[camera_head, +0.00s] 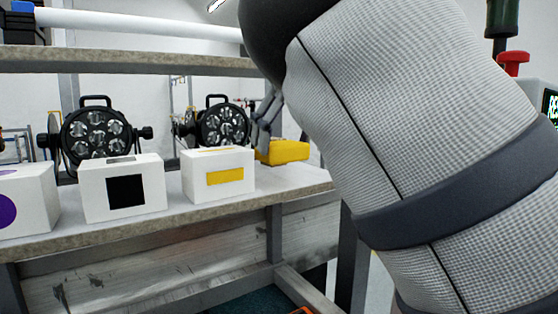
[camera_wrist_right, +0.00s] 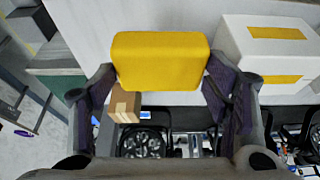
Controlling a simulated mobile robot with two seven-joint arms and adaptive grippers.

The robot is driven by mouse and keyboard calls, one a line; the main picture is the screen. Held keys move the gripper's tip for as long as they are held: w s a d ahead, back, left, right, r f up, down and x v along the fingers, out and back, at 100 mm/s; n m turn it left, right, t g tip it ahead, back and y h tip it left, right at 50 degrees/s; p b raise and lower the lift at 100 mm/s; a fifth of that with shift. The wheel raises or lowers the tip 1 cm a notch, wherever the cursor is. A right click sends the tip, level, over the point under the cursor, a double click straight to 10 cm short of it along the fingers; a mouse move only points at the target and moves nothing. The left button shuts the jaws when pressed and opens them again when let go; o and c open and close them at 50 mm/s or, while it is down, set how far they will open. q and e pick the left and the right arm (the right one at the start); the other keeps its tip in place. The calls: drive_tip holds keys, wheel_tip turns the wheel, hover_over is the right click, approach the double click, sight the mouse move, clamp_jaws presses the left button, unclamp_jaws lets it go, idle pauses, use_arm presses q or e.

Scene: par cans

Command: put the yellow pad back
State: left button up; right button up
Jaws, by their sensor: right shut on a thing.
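The yellow pad (camera_head: 285,152) is a thick, block-like pad near the right end of the shelf, to the right of the white box with a yellow rectangle (camera_head: 203,190). My right gripper (camera_head: 268,122) is shut on the pad; my right arm hides part of it in the head view. In the right wrist view the pad (camera_wrist_right: 160,60) sits between the two fingers of the gripper (camera_wrist_right: 160,78), with the yellow-marked box (camera_wrist_right: 232,50) to its right. I cannot tell whether the pad touches the shelf. My left gripper is not in view.
A white box with a black square (camera_head: 97,195) and one with a purple circle (camera_head: 45,190) stand to the left. Two stage lights (camera_head: 97,133) (camera_head: 222,125) stand behind the boxes. A small brown block (camera_wrist_right: 123,106) shows near the pad in the wrist view. An upper shelf (camera_head: 130,62) is above.

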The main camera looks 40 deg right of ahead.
sight(288, 144)
wheel_tip(288, 144, down, 4)
drive_tip(key=o, duration=0.7)
drive_tip(key=shift+w, duration=0.1)
drive_tip(key=shift+o, duration=0.2)
drive_tip(key=v, duration=1.2)
